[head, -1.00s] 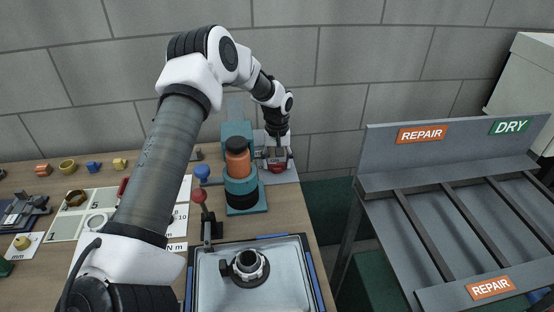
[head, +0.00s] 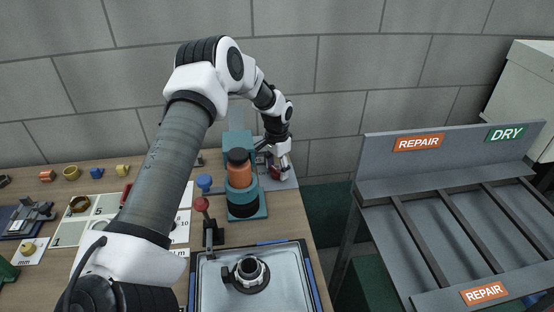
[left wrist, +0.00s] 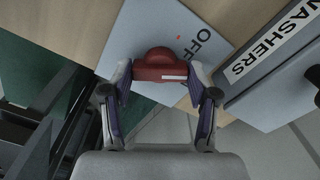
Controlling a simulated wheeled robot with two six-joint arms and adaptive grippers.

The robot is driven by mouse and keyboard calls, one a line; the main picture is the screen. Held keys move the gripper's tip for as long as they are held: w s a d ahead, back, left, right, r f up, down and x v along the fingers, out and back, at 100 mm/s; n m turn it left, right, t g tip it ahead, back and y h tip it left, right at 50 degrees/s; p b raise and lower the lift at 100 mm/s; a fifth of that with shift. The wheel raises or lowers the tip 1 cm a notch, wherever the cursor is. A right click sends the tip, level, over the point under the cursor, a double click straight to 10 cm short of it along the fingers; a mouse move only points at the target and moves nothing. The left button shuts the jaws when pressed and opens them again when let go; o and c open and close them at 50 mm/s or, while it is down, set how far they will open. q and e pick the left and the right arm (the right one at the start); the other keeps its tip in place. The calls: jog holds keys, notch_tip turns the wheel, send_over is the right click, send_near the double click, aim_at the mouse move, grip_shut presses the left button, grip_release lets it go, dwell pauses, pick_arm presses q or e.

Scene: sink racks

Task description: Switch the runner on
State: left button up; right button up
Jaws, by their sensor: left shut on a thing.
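A red knob (left wrist: 160,66) with a white stripe sits on a light plate (left wrist: 140,30) marked OFF, in the left wrist view. The stripe lies on the knob's lower right side, and a small red dot is near the lettering. My left gripper (left wrist: 158,84) is shut on the knob, one finger on each side. In the head view, my left gripper (head: 277,160) is at the back right of the bench, and only a little of the red knob shows. A teal stand (head: 246,206) with an orange and black cylinder (head: 239,172) is just left of it.
A metal sink (head: 215,275) with a round fitting is at the bench front. Red-ball (head: 201,204) and blue-ball (head: 204,181) levers stand left of the teal stand. A WASHERS label (left wrist: 270,45) is beside the plate. A grey REPAIR/DRY rack (head: 450,175) stands right, across a gap.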

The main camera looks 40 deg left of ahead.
pick_arm(q)
jog(key=m, duration=0.6)
jog(key=shift+m, duration=0.3)
dwell(0.4)
jog(key=o, duration=1.2)
jog(key=shift+c, duration=0.2)
